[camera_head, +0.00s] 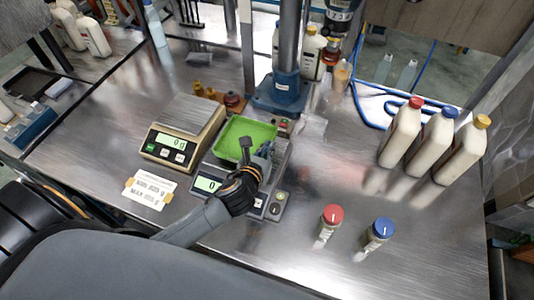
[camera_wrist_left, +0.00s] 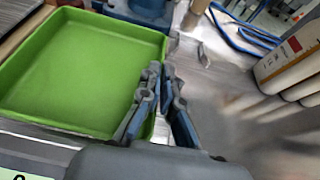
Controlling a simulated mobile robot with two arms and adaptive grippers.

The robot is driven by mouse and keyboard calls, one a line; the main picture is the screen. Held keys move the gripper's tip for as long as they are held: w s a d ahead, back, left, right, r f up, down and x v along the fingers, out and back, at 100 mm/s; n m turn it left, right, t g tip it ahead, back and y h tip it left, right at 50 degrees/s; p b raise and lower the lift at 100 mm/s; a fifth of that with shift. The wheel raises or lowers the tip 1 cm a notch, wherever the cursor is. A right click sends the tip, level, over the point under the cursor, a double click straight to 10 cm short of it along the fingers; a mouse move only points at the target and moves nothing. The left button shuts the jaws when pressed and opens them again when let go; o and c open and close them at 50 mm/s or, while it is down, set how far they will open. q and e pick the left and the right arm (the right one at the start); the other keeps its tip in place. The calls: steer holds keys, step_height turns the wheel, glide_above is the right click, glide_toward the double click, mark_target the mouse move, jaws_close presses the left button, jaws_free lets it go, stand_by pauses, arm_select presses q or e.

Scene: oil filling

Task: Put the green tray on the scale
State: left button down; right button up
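The green tray (camera_head: 234,129) lies at the scale with the front control panel (camera_head: 208,184), just right of the beige scale (camera_head: 163,142). I cannot tell if it rests on that scale or is held slightly above it. My left gripper (camera_head: 247,149) is at the tray's right side. In the left wrist view, the tray (camera_wrist_left: 75,65) fills the left part, empty inside. The gripper's fingers (camera_wrist_left: 163,85) are close together astride its right wall, which runs between them. The beige scale's plate is bare, and its display reads about zero. My right gripper is not in view.
A blue stand base with a column (camera_head: 280,92) stands behind the tray. Small brass weights (camera_head: 210,93) sit behind the beige scale. Red-capped (camera_head: 331,217) and blue-capped (camera_head: 380,230) small bottles stand front right. White jugs (camera_head: 400,135) stand farther right. The table's middle right is clear.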

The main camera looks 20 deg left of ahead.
arm_select(q)
steer(key=shift+w+a+f, duration=0.15)
steer(key=shift+f, duration=1.6)
steer(key=c, duration=2)
jaws_free()
steer(key=shift+f, duration=0.2)
steer(key=o, duration=0.5)
steer(key=shift+r, duration=0.1)
steer(key=shift+r, duration=0.15)
steer(key=b+v, duration=0.1)
steer(key=v, duration=1.1)
